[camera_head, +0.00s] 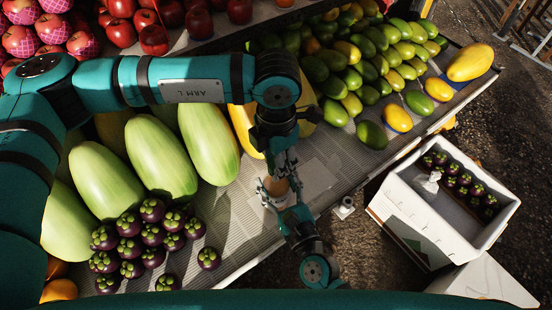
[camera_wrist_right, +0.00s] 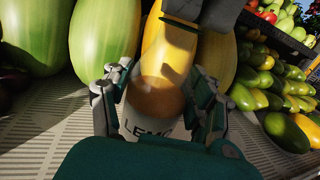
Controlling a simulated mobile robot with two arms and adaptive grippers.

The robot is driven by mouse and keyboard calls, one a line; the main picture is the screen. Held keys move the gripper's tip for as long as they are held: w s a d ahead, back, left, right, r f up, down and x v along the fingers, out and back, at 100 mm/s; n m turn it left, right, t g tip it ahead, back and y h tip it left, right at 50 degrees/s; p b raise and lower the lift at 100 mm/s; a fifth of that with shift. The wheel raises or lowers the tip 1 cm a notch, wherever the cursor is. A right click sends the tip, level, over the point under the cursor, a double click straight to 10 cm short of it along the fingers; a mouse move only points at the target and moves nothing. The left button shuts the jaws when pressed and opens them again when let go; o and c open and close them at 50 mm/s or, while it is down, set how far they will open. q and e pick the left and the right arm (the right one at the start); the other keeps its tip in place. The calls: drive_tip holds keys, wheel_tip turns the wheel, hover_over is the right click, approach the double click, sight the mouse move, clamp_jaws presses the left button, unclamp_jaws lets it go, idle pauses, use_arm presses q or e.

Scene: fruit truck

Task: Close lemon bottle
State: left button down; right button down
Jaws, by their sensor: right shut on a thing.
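The lemon bottle (camera_wrist_right: 152,126) stands on the light ribbed counter in the right wrist view, with part of a "LEMO" label and an amber-brown top showing. In the head view the bottle (camera_head: 275,192) is small and partly covered by the grippers. My right gripper (camera_head: 281,197) comes from below and is shut around the bottle, a finger on each side. My left gripper (camera_head: 284,162) is just above and behind the bottle; its fingertips are unclear. A small white cap-like piece (camera_head: 344,207) stands at the counter edge, right of the bottle.
Large green melons (camera_head: 160,155) and mangosteens (camera_head: 150,240) lie left on the counter. A yellow melon (camera_wrist_right: 170,50) is close behind the bottle. Mangoes (camera_head: 370,70) fill the back right. A white crate (camera_head: 400,215) with mangosteens stands beyond the counter edge.

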use_arm(q)
drive_tip(key=m, duration=0.5)
drive_tip(key=shift+s, duration=0.1)
use_arm(e)
drive_tip(key=shift+f, duration=0.1)
use_arm(q)
drive_tip(key=c, duration=0.9)
unclamp_jaws()
wheel_tip(320, 180, up, 12)
use_arm(e)
drive_tip(key=shift+c, duration=1.4)
unclamp_jaws()
